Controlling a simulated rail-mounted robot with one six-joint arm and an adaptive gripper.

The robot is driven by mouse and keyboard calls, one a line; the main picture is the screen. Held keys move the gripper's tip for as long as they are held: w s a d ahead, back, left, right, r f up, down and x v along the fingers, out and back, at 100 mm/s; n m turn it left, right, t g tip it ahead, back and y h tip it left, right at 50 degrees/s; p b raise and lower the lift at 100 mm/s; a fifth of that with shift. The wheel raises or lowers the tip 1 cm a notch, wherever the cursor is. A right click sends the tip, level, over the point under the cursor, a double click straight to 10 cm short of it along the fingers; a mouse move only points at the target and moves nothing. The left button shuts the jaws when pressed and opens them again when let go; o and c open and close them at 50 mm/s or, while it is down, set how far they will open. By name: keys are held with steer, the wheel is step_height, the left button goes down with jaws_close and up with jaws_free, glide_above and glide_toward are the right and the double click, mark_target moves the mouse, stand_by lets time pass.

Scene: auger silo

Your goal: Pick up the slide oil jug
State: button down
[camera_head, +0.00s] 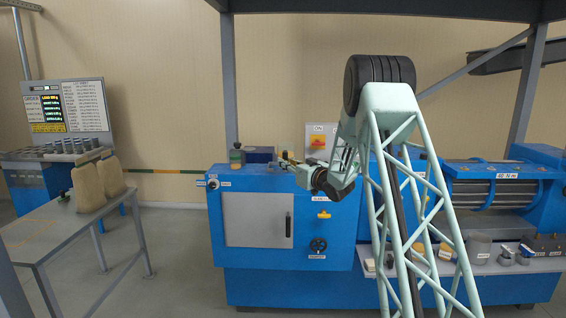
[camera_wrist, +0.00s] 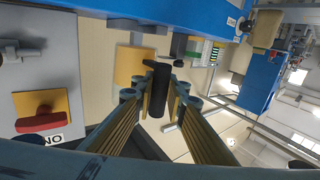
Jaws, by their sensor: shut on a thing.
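My gripper (camera_wrist: 160,92) is shut on a black cylindrical part (camera_wrist: 158,98), seen between its gold-ribbed fingers in the wrist view. This looks like the grip of the slide oil jug, but no label is readable. A flat tan-yellow shape (camera_wrist: 132,66) shows just behind it; I cannot tell whether it belongs to the same thing. In the head view my gripper (camera_head: 288,160) is above the top right part of the blue cabinet (camera_head: 290,255). What it holds is too small there to make out.
A dark-capped bottle (camera_head: 237,156) and a dark blue box (camera_head: 261,154) stand on the cabinet. A grey table (camera_head: 60,235) with tan sacks (camera_head: 88,188) is at left. Small items line the shelf at right.

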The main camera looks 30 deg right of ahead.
steer(key=shift+s+a+r, duration=0.1)
steer(key=shift+s+r, duration=0.1)
steer(key=shift+s, duration=1.1)
steer(key=shift+s+a+r, duration=0.1)
steer(key=shift+s+r, duration=0.05)
steer(key=shift+s, duration=1.15)
steer(key=shift+s, duration=0.3)
steer(key=shift+w+a+r, duration=0.1)
steer(key=shift+a, duration=0.05)
